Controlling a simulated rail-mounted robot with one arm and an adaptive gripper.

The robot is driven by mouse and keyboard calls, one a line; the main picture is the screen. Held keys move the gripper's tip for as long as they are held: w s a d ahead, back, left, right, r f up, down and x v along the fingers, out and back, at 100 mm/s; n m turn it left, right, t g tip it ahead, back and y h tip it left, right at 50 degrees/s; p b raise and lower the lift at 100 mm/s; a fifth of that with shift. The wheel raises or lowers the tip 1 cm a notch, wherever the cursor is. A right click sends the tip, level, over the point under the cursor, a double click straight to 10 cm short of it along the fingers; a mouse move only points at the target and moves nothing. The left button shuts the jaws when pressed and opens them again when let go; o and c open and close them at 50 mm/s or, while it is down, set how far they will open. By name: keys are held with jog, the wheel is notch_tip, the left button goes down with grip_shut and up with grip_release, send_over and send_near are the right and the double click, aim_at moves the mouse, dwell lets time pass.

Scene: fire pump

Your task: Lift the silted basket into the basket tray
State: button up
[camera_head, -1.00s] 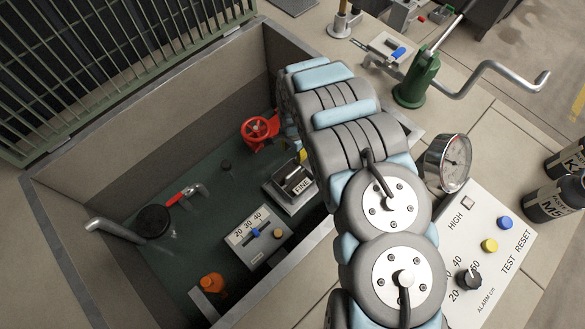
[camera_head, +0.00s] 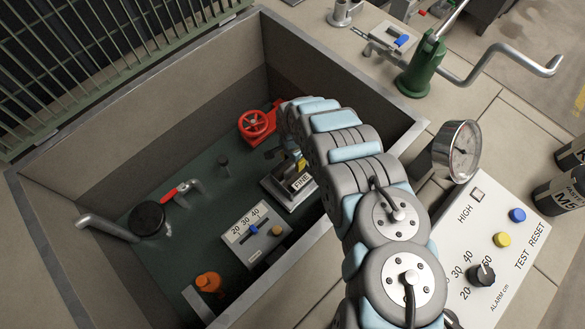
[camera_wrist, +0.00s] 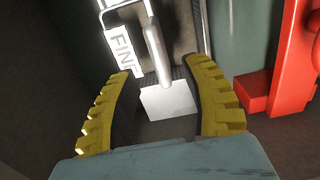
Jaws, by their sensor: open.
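A metal basket-like box with a "FINE" label (camera_head: 300,183) sits in the pit, in the middle of the head view. In the wrist view the "FINE" plate (camera_wrist: 124,52) is at upper left, and a pale upright bar (camera_wrist: 157,50), perhaps a handle, shows between the fingers. My gripper (camera_wrist: 163,68) is open, its yellow ridged fingers on either side of that bar, with no clear contact. In the head view my gripper (camera_head: 293,155) is partly hidden by my arm, just above the box. Silt inside is not visible. I cannot identify the basket tray.
The pit wall (camera_head: 345,85) rises around my arm. A red valve wheel (camera_head: 257,124) is behind the box, a level-switch panel (camera_head: 256,233) in front. A gauge (camera_head: 457,152), control panel (camera_head: 490,245) and green hand pump (camera_head: 424,65) stand right, outside the pit.

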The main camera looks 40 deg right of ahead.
aim_at(292, 167)
jog(key=shift+w+d+f, duration=0.1)
jog(key=shift+f, duration=0.35)
jog(key=f+b, duration=0.1)
jog(key=f, duration=0.1)
jog(key=f+b, duration=0.1)
jog(key=shift+s+a+f+b, duration=0.15)
jog(key=shift+s+a+b, duration=0.1)
jog(key=shift+b, duration=0.1)
jog(key=shift+w+f+b, duration=0.15)
jog(key=shift+f+b, duration=0.2)
jog(key=shift+f, duration=0.3)
grip_shut()
